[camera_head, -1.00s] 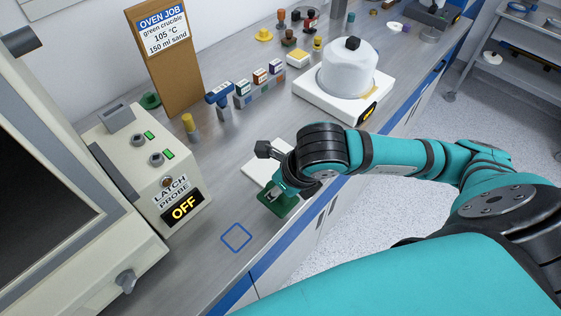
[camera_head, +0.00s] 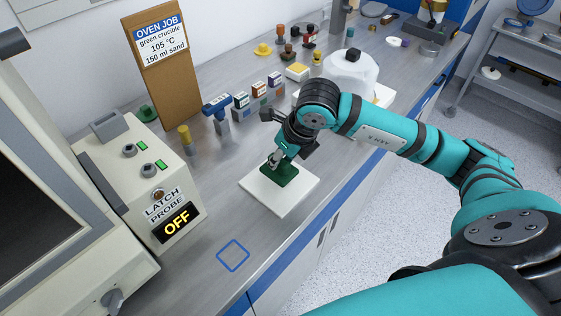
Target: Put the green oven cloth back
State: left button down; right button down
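The green oven cloth (camera_head: 281,175) is a small dark green square. It is over the white square pad (camera_head: 284,207) on the bench, towards the pad's far part. I cannot tell whether it rests on the pad or hangs just above it. My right gripper (camera_head: 275,161), reaching in from the right, points down at the cloth and is shut on its left edge. The wrist hides part of the pad's far side. My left gripper is not in view.
A blue square outline (camera_head: 233,256) marks bare bench in front. The latch probe box (camera_head: 150,190) reads OFF at left. A white device with a domed lid (camera_head: 350,75), coloured boxes (camera_head: 259,90) and a blue-topped stand (camera_head: 217,104) stand behind.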

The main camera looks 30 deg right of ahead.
aim_at(284, 161)
notch_tip(284, 161, down, 3)
jog(key=shift+r+p, duration=0.15)
jog(key=shift+p, duration=0.55)
jog(key=shift+w+f, duration=0.1)
jog(key=shift+f, duration=0.3)
jog(key=c, duration=1.1)
grip_release()
jog(key=b+v, duration=0.2)
jog(key=v, duration=1)
jog(key=shift+d, duration=0.1)
